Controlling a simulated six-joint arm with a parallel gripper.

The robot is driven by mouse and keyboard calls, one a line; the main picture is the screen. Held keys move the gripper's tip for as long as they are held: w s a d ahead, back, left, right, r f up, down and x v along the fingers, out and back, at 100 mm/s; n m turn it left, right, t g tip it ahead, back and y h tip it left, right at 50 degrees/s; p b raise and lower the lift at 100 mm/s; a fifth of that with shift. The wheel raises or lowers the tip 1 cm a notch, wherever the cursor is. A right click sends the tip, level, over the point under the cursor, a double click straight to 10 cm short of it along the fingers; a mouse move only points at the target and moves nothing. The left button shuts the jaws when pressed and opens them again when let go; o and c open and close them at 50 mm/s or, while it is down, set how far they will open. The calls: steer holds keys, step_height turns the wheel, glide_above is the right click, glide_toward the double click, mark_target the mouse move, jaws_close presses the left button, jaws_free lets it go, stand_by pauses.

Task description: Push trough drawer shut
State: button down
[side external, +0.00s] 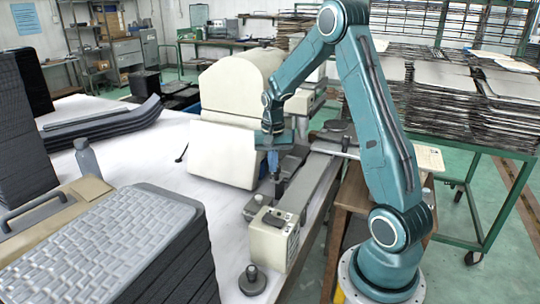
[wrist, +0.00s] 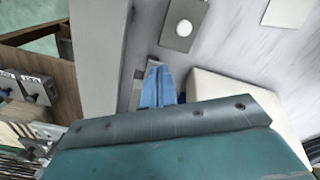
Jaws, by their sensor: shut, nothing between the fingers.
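The long grey trough (side external: 312,185) runs along the table's right edge, with a cream box (side external: 272,240) at its near end. I cannot tell for sure which part is the drawer or how far open it stands. My gripper (side external: 274,172) points down, shut and empty, between the cream machine and the trough. In the wrist view its blue fingers (wrist: 157,90) are together, beside a long grey strip (wrist: 97,55) that looks like the trough. A grey plate with a pale disc (wrist: 180,25) lies beyond the fingertips. Contact with anything is not clear.
The cream machine (side external: 222,155) stands close left of my gripper. A stack of grey woven panels (side external: 110,250), a grey bottle (side external: 87,158) and a dark round knob (side external: 252,280) are nearer. A wooden stand (side external: 352,200) is right of the trough. White tabletop (side external: 150,160) is clear left.

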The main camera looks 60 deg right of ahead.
steer(key=shift+f, duration=2.15)
